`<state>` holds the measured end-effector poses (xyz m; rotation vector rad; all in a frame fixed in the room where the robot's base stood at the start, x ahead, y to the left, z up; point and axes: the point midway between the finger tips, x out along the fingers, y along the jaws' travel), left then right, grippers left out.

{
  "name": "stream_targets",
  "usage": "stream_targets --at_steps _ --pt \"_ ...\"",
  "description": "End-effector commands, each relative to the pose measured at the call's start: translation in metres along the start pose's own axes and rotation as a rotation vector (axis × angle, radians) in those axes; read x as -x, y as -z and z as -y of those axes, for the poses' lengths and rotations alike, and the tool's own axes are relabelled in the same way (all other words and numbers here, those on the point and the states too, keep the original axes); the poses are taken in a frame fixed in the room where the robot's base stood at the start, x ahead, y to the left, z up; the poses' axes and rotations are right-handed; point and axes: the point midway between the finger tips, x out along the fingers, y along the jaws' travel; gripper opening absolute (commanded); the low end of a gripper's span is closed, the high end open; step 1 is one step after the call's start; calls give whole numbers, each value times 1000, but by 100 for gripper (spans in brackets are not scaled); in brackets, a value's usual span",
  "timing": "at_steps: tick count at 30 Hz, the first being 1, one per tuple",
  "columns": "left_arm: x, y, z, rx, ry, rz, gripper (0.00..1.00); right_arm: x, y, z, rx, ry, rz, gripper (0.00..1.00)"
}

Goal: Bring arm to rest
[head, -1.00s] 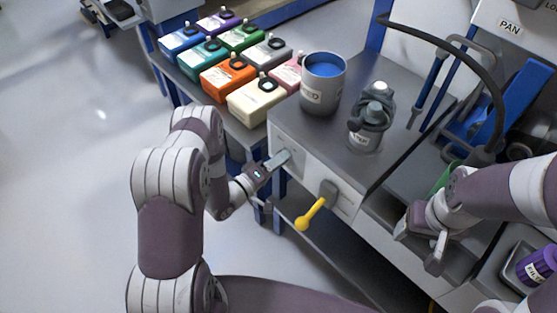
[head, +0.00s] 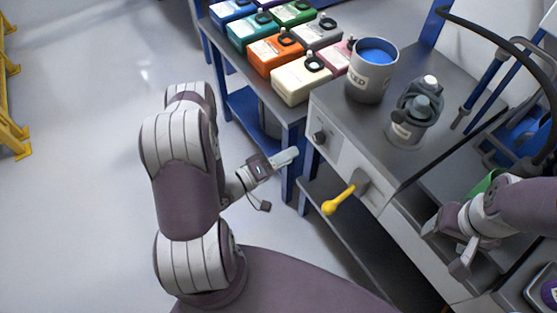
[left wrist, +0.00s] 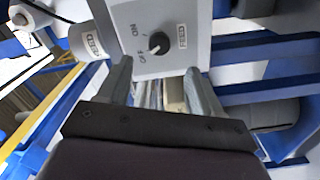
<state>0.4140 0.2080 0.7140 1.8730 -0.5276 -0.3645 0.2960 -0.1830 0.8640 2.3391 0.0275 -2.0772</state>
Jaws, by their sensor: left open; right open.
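My left gripper (head: 284,159) is open and empty, in front of the machine's front panel and just left of its dark round knob (head: 319,137). In the left wrist view, the gripper's two fingers (left wrist: 160,84) are spread apart. The knob (left wrist: 158,43) shows beyond them on a pale panel marked ON and OFF, and nothing is held. My left arm is bent in the middle of the head view. My right gripper (head: 456,244) is at the right, over the darker lower part of the bench, open; its fingers show only partly.
A yellow-handled crank (head: 343,200) sticks out of the machine front, below and right of the knob. Several coloured containers (head: 301,79) stand on the shelf behind.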

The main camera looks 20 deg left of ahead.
Motion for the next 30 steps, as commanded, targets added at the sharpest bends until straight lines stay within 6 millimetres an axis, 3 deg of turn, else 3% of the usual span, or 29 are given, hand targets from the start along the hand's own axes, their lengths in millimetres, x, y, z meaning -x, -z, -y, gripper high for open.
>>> stream_targets --at_steps 6,23,26,28,30 --pt "27 0 0 -1 0 -1 65 0 0 0 0 0 0 68" --pt "29 0 0 -10 0 2 65 0 0 0 0 0 0 68" --pt "31 -13 24 -96 114 68 65 0 0 0 0 0 0 68" --pt "45 -33 63 -160 339 166 65 0 0 0 0 0 0 68" --pt "74 -31 100 -257 637 316 65 0 0 0 0 0 0 68"
